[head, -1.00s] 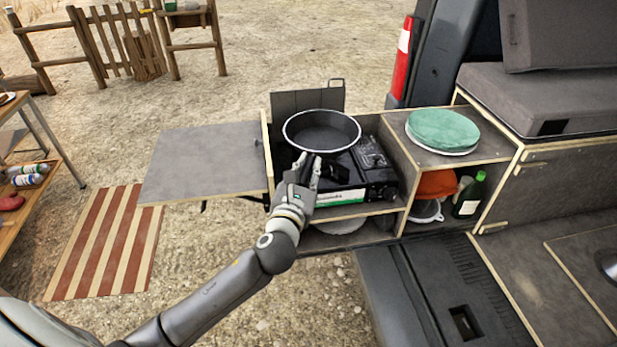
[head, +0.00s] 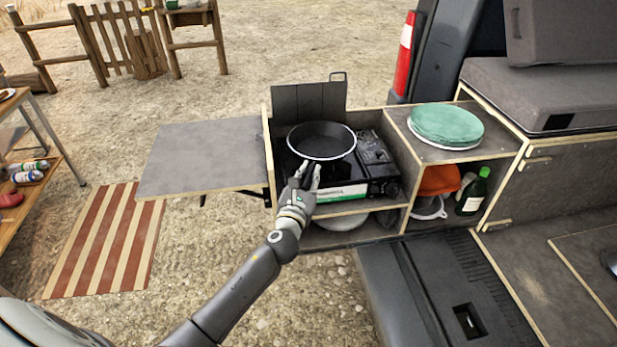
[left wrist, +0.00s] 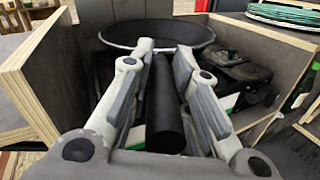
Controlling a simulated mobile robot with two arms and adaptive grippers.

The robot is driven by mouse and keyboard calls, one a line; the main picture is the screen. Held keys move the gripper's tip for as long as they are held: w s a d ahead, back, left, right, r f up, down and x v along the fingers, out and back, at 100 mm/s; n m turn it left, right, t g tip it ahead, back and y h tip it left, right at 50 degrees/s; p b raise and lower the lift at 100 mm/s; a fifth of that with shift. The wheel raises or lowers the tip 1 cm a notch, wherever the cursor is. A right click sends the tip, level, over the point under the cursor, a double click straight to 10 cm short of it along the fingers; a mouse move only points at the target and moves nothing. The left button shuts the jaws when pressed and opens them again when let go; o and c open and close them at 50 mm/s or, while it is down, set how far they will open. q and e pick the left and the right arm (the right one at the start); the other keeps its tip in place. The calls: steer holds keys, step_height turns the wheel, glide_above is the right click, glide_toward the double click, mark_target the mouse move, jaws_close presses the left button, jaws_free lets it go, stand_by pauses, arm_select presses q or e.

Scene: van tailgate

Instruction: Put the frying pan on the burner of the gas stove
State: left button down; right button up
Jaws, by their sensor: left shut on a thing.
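The black frying pan (head: 322,141) with a pale rim is level over the left part of the black gas stove (head: 374,153), covering the burner. I cannot tell whether its base touches the stove. My left gripper (head: 309,172) is at the pan's near side, shut on its handle. In the left wrist view the black handle (left wrist: 166,112) runs between the fingers (left wrist: 165,62), with the pan (left wrist: 160,34) beyond. The stove also shows there at the right (left wrist: 240,71). My right gripper is not in view.
The stove stands in a wooden compartment with side walls (left wrist: 27,82) and a dark upright panel (head: 308,102) behind. A grey side shelf (head: 202,157) is clear at the left. Green plates (head: 446,124) sit on the right-hand cabinet, above a green bottle (head: 473,192).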

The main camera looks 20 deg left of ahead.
arm_select(q)
steer(key=shift+r, duration=0.1)
steer(key=c, duration=1.8)
jaws_free()
steer(key=shift+f, duration=0.2)
steer(key=o, duration=0.4)
steer(key=shift+o, duration=0.2)
steer(key=shift+s+r, duration=0.15)
steer(key=shift+r, duration=0.05)
steer(key=s+d+b, duration=0.1)
steer(key=s+d, duration=0.1)
steer(key=s, duration=0.9)
steer(key=shift+s, duration=0.35)
steer(key=shift+f, duration=0.1)
